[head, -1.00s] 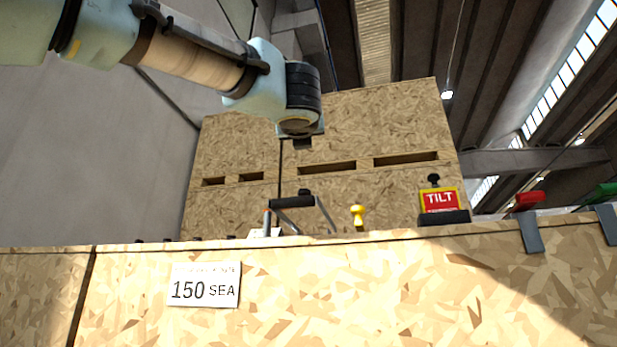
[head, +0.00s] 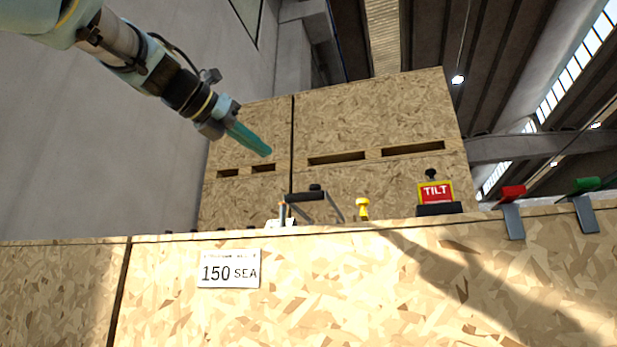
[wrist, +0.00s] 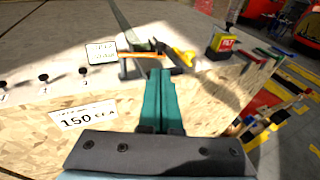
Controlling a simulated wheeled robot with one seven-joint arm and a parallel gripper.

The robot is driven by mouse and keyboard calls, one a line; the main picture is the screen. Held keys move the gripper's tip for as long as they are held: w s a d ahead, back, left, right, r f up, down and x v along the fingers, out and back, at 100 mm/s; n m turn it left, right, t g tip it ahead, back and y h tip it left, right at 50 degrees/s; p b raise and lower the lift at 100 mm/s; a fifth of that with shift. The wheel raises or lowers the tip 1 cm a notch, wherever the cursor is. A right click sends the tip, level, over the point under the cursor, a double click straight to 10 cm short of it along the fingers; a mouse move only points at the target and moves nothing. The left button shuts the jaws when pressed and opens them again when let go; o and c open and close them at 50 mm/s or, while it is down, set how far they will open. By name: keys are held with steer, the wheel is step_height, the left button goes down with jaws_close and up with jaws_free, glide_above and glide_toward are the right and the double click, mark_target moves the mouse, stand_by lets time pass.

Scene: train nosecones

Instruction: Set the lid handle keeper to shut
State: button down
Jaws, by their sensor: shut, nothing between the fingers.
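The lid handle (head: 307,196) has a black grip on grey side arms and stands on top of the large chipboard crate (head: 400,280). A yellow knob (head: 362,208) stands just right of it; in the wrist view a yellow piece (wrist: 184,57) shows beside the handle. I cannot tell which small part is the keeper, or its setting. My gripper (head: 268,151) has teal fingers pressed together, empty, in the air up and left of the handle. In the wrist view the gripper (wrist: 160,73) points toward the handle area, and its fingers hide part of it.
A 150 SEA label (head: 230,270) is on the front. A taller chipboard crate (head: 370,110) stands behind.

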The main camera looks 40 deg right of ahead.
mark_target(312, 185)
steer(key=p+x, duration=0.5)
steer(key=x, duration=0.7)
steer(key=shift+d, duration=0.4)
steer(key=shift+d+f+p, duration=0.15)
steer(key=shift+d+p, duration=0.15)
steer(key=shift+d, duration=0.1)
